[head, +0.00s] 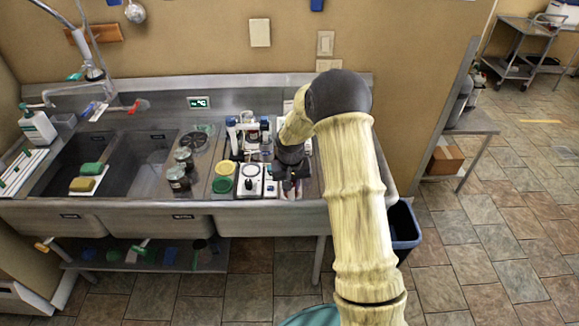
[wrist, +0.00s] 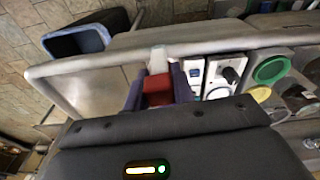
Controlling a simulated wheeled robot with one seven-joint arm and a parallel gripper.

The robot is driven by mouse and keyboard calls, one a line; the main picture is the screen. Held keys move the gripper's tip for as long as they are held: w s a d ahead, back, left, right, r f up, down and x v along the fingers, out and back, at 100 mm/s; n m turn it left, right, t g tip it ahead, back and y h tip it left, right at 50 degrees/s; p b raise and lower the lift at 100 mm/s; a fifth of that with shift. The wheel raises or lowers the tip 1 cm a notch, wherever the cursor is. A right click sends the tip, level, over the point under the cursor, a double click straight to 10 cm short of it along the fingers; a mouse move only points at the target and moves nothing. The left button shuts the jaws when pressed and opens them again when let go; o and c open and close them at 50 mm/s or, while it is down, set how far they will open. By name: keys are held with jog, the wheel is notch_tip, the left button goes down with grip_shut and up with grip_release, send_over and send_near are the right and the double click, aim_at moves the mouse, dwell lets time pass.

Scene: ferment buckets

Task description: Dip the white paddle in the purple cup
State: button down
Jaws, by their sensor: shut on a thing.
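My gripper (head: 290,183) is low over the right part of the steel counter in the head view. In the wrist view its dark fingers (wrist: 160,92) are shut around a red block-like part (wrist: 157,86). A pale white piece (wrist: 158,60) stands out just beyond the red part, and I take the two together as the white paddle. The paddle is too small and hidden to make out in the head view. I cannot pick out a purple cup for certain in either view.
Left of my gripper are a white device (head: 250,181), a green lid (head: 222,185) and a yellow lid (head: 225,168). Bottles and small vessels crowd behind. Dark jars (head: 178,178) and two sinks lie further left. A dark bin (head: 404,228) stands on the floor at right.

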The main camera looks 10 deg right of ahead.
jog(key=s+f+n+b, duration=0.1)
jog(key=s+f+b, duration=0.1)
jog(key=s+f, duration=0.9)
notch_tip(320, 180, down, 4)
jog(key=shift+s+r+b, duration=0.1)
jog(key=shift+s+b, duration=0.05)
jog(key=shift+b, duration=0.25)
jog(key=shift+a, duration=0.1)
